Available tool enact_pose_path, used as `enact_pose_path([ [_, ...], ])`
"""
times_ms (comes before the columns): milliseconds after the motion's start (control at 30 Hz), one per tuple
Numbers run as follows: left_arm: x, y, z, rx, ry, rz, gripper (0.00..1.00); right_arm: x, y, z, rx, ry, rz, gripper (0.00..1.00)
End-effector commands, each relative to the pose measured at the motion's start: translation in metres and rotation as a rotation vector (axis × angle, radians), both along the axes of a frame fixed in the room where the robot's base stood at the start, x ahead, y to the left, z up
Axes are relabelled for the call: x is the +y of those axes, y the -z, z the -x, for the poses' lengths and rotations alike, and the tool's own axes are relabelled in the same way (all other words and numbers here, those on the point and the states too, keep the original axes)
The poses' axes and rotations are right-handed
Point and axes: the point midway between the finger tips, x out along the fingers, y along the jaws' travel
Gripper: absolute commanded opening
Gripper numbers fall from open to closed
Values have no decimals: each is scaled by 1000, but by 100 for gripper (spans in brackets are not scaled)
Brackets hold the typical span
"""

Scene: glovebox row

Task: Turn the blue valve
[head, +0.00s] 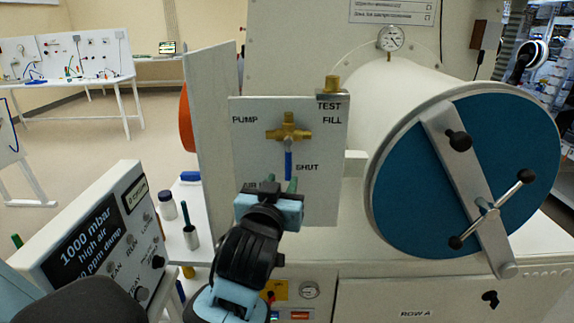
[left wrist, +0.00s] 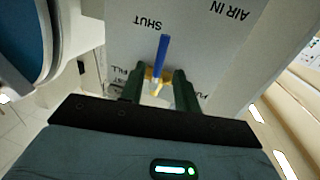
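The blue valve handle (head: 288,164) hangs straight down from a brass valve body (head: 288,132) on a pale panel (head: 325,195), beside the label SHUT. My left gripper (head: 281,184) is in front of the panel, at the lower end of the handle in the head view. In the left wrist view, the blue handle (left wrist: 162,53) and brass body (left wrist: 157,79) show between the two dark green fingers of the left gripper (left wrist: 157,85). The fingers are apart, with a gap on each side of the valve. Contact cannot be seen. My right gripper is not in view.
A large round blue door (head: 410,190) with a metal bar and knobbed handle is right of the panel. A gauge (head: 390,39) sits above. A display box (head: 95,235) and a small shelf with bottles (head: 168,204) are at left.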

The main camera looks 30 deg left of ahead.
Motion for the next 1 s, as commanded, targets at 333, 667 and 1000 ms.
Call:
enact_pose_path([
  [333,4,-4,-9,-7,-5,1,32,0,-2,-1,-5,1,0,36],
  [667,21,-5,-53,-7,-5,2,32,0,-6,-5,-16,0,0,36],
  [1000,28,-4,-73,-6,-5,3,32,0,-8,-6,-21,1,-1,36],
])
